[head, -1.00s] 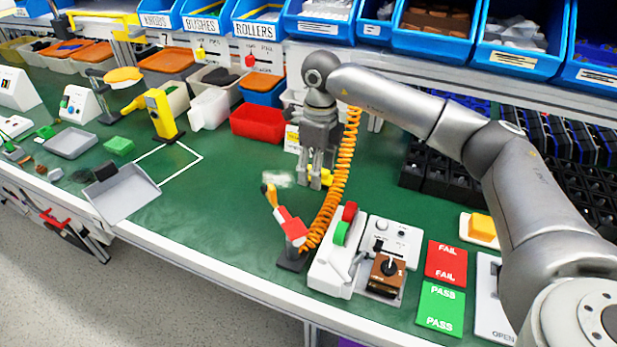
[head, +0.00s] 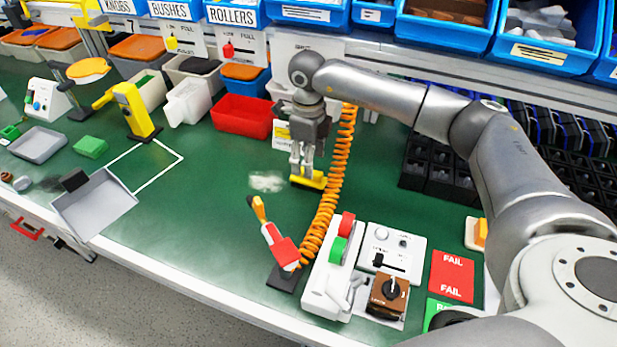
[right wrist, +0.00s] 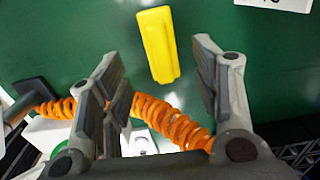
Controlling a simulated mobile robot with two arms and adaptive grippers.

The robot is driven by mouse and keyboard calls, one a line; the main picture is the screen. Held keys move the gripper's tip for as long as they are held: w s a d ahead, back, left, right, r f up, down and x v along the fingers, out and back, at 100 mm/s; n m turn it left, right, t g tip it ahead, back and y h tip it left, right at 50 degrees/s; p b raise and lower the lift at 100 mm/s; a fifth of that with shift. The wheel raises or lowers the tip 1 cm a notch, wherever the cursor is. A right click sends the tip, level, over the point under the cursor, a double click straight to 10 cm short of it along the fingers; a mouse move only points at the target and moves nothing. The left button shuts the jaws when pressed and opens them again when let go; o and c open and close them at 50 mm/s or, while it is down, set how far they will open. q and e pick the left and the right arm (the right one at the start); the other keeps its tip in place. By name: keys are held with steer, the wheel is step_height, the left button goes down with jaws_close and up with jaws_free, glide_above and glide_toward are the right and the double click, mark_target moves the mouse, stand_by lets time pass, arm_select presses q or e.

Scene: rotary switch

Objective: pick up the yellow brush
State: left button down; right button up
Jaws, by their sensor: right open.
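The yellow brush (head: 318,181) lies on the green bench top in the head view, partly hidden behind my right gripper (head: 305,172). In the right wrist view the yellow brush (right wrist: 158,42) is a plain yellow bar, slightly tilted, beyond the fingertips. My right gripper (right wrist: 160,72) is open and points down at it. Its fingers stand apart on either side of the bar's line, and nothing is held between them. Whether a fingertip touches the brush cannot be told. My left gripper is not in view.
An orange coiled hose (head: 335,185) hangs just right of the gripper, near a red-and-yellow tool (head: 278,245). A white switch unit (head: 335,275) and a brown rotary switch (head: 388,290) stand in front. A red bin (head: 243,117) is behind.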

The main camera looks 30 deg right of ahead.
mark_target(318, 183)
steer(key=shift+f, duration=0.45)
step_height(318, 183, down, 4)
steer(key=shift+r+p, duration=0.25)
steer(key=shift+p, duration=0.35)
steer(key=shift+f, duration=0.55)
steer(key=c, duration=1.1)
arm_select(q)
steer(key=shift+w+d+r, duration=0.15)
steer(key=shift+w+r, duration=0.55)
arm_select(e)
steer(key=shift+r, duration=0.15)
